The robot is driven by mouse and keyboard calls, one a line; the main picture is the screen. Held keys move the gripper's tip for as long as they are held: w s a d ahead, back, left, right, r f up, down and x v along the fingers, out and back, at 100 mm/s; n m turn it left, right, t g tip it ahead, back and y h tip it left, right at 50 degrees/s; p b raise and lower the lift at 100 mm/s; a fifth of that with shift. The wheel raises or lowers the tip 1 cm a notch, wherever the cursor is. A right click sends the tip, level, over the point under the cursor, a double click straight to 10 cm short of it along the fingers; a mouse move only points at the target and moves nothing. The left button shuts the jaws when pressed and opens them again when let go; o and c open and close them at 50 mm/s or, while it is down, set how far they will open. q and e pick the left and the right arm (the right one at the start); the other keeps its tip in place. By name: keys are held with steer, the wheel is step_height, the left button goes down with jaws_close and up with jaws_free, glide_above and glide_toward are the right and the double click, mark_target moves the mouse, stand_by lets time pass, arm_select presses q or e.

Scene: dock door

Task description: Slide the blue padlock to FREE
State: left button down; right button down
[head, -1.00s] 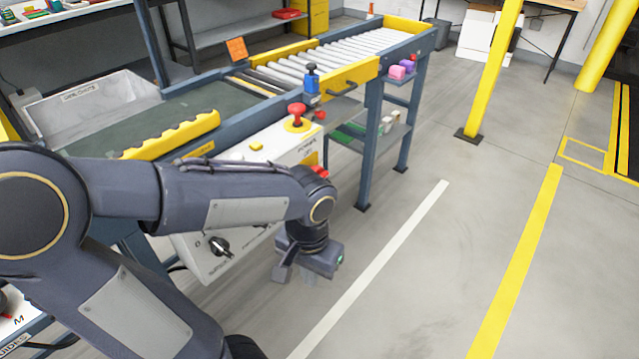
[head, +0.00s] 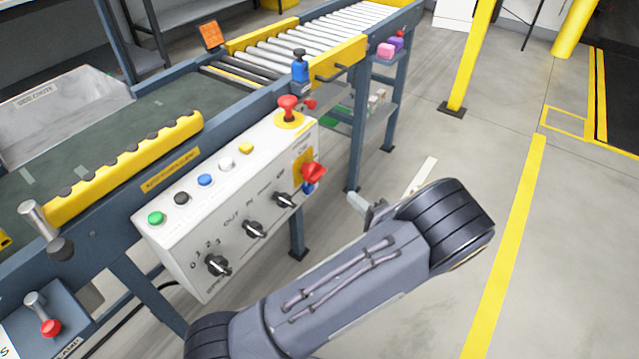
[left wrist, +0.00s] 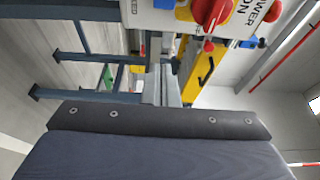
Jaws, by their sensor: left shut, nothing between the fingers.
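A small blue piece, which looks like the padlock (head: 309,187), sits just below the red rotary handle (head: 314,172) on the yellow plate at the right end of the white control box. In the left wrist view a blue piece (left wrist: 164,4) shows at the top edge beside the red handle (left wrist: 211,12), partly cut off. Its lettering is not readable. My left gripper (head: 356,202) is to the right of the box, below and apart from the handle, pointing toward the box. Its fingers (left wrist: 161,85) are shut and empty. My right gripper is in neither current view.
The white control box (head: 190,248) carries several buttons, black knobs and a red mushroom button (head: 288,106). A blue device (head: 300,68) stands on the conveyor rail above. Conveyor legs stand behind the box. The floor to the right is open.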

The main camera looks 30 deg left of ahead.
mark_target(308, 187)
arm_select(q)
steer(key=a+b, duration=0.2)
steer(key=a, duration=0.7)
steer(key=shift+a, duration=0.25)
arm_select(e)
steer(key=shift+f, duration=1)
